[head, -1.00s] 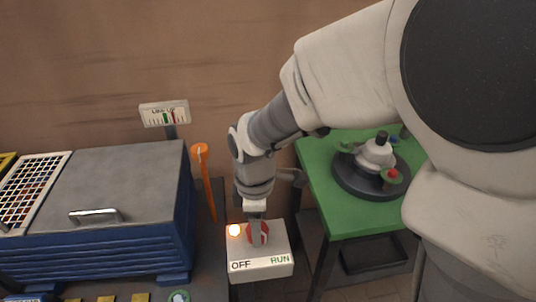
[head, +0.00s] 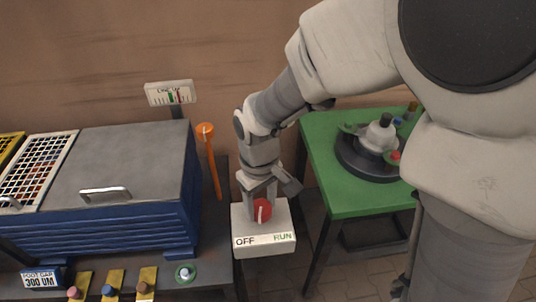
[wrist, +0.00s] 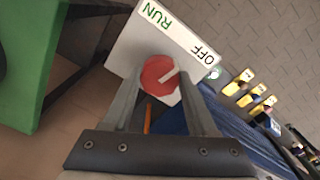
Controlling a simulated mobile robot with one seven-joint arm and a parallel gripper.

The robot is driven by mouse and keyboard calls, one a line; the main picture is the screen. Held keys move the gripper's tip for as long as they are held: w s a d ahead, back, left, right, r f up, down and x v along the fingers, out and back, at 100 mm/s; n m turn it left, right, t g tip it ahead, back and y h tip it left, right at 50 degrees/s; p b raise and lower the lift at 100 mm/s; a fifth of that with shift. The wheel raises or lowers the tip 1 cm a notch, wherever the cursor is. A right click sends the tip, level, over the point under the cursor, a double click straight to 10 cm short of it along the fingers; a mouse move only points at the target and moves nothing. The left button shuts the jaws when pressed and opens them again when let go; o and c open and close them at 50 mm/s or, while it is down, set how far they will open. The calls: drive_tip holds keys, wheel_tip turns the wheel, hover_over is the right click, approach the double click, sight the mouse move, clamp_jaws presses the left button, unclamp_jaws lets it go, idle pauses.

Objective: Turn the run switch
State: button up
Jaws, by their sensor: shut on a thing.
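The run switch is a red round knob (head: 262,211) with a white pointer line, on top of a pale box (head: 264,249) marked OFF at left and RUN at right. My gripper (head: 261,205) reaches down from above and is shut on the knob. In the wrist view the two fingers stand on either side of the red knob (wrist: 158,74). Its white line points towards the label edge, leaning slightly to the OFF side. The amber lamp on the box cannot be seen in either current view.
A blue bin with a grey lid (head: 130,160) stands left of the box, an orange-topped rod (head: 210,165) between them. A green table (head: 340,195) with a round dark fixture (head: 370,158) is at right. Several yellow-tagged plugs (head: 112,284) lie at front left.

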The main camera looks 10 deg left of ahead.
sight(261, 206)
drive_tip(key=m, duration=0.5)
drive_tip(key=shift+m, duration=0.3)
idle(0.4)
drive_tip(key=o, duration=1.4)
drive_tip(key=shift+c, duration=0.2)
drive_tip(key=shift+r, duration=0.1)
wheel_tip(261, 206, up, 17)
drive_tip(key=p, duration=0.3)
drive_tip(key=shift+r+p, duration=0.2)
drive_tip(key=shift+p, duration=0.1)
